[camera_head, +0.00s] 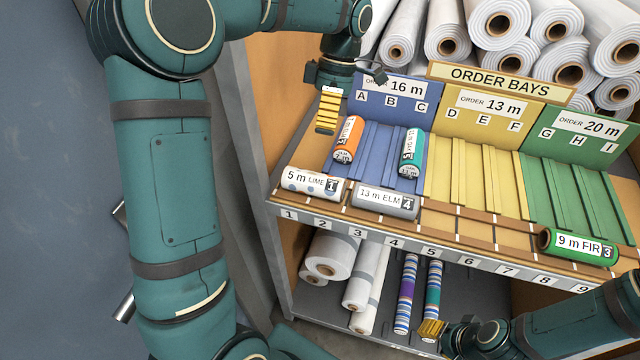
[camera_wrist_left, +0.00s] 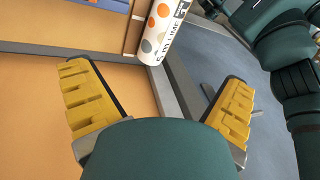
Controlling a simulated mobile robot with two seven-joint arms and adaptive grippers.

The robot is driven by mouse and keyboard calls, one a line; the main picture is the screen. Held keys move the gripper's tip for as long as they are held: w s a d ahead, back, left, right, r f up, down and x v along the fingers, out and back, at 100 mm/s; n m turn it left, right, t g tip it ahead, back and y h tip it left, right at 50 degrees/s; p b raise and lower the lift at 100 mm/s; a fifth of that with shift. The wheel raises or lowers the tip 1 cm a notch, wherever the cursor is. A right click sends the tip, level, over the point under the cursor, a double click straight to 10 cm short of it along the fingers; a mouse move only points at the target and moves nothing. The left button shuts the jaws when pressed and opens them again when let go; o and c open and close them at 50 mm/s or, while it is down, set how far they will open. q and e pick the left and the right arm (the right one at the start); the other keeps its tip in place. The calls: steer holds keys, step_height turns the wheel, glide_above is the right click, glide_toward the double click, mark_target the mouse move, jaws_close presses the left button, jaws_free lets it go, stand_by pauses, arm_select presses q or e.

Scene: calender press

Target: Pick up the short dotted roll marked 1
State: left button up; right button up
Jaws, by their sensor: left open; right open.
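The short dotted roll marked 1 (camera_head: 312,184), white with dots and labelled 5 m LIME, lies at the left end of the front rack, over slots 1 and 2. In the left wrist view the dotted roll (camera_wrist_left: 163,28) lies at the top, beyond and apart from the fingertips. My left gripper (camera_head: 330,110) is open and empty, above the rack's left side, behind the roll. Its two yellow fingers stand wide apart in the left wrist view (camera_wrist_left: 160,105). My right gripper (camera_head: 432,329) is open and low at the front right, away from the roll.
A grey 13 m ELM roll (camera_head: 386,201) lies close to the right of the dotted roll. An orange roll (camera_head: 349,139) and a teal roll (camera_head: 412,153) lie in the blue bay. A green 9 m FIR roll (camera_head: 578,245) lies at the right. Slots 5 to 7 look clear.

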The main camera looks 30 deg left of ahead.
mark_target(314, 173)
arm_select(q)
steer(key=b+x, duration=0.2)
steer(key=x, duration=0.6)
steer(key=shift+f, duration=0.2)
steer(key=shift+b+x, duration=0.8)
steer(key=shift+x, duration=2)
steer(key=shift+s+a+r, duration=0.15)
steer(key=shift+s, duration=0.1)
steer(key=c, duration=1.4)
